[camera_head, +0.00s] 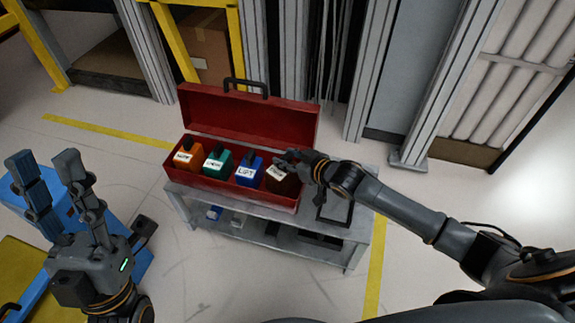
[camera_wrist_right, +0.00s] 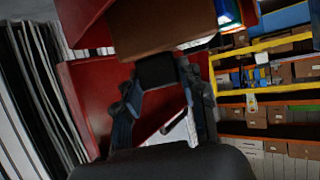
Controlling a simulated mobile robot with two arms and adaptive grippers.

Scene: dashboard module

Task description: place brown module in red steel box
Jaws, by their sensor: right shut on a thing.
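The red steel box (camera_head: 310,130) stands open on a grey metal cart, its lid tilted up at the back. The brown module (camera_head: 282,182), with a white label, is at the box's right end, beside the blue module (camera_head: 248,172). Whether it rests on the box floor cannot be told. My right gripper (camera_head: 288,160) is shut on the brown module's top. In the right wrist view the brown module (camera_wrist_right: 160,28) shows beyond the fingers, which close around its dark handle (camera_wrist_right: 156,72). My left gripper (camera_head: 47,165) is open and empty at the left, away from the box.
Orange (camera_head: 186,158) and green (camera_head: 217,163) modules sit in the box's left part. The cart (camera_head: 270,222) has a lower shelf with small items. A dark frame-like object (camera_head: 335,208) lies on the cart right of the box. A blue bin (camera_head: 25,205) is behind my left gripper.

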